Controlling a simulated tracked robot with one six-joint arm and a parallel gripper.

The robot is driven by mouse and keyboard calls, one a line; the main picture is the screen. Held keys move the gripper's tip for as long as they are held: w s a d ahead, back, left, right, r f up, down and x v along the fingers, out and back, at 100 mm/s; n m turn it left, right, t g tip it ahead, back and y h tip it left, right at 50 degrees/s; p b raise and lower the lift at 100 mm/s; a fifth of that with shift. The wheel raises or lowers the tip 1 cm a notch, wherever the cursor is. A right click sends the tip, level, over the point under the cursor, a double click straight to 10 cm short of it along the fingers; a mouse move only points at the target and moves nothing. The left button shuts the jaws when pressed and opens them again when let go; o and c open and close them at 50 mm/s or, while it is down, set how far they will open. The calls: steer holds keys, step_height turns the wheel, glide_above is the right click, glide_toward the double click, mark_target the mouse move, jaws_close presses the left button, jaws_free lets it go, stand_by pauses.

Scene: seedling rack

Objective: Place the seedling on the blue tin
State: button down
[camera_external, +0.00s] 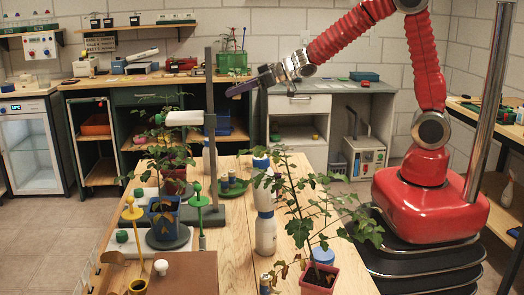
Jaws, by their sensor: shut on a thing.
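My gripper (240,88) is high above the table, reaching left, with its tip near the upright post in the picture. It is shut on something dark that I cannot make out. One leafy seedling stands upright in a pink-red pot (319,281) at the front right of the table. A blue round container (322,256), possibly the blue tin, is partly hidden behind the front pot and leaves.
White blue-topped bottles (265,235) stand mid-table.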

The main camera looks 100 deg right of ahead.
step_height(320, 180, up, 15)
steer(key=w+a+n+y, duration=0.3)
steer(key=a+n+y, duration=0.3)
steer(key=a, duration=1.3)
steer(key=n+g+y, duration=1)
steer(key=n+g, duration=0.3)
steer(key=n, duration=0.1)
glide_above(323, 254)
step_height(323, 254, down, 25)
steer(key=shift+f, duration=0.4)
steer(key=shift+f, duration=0.1)
steer(key=shift+f, duration=2.8)
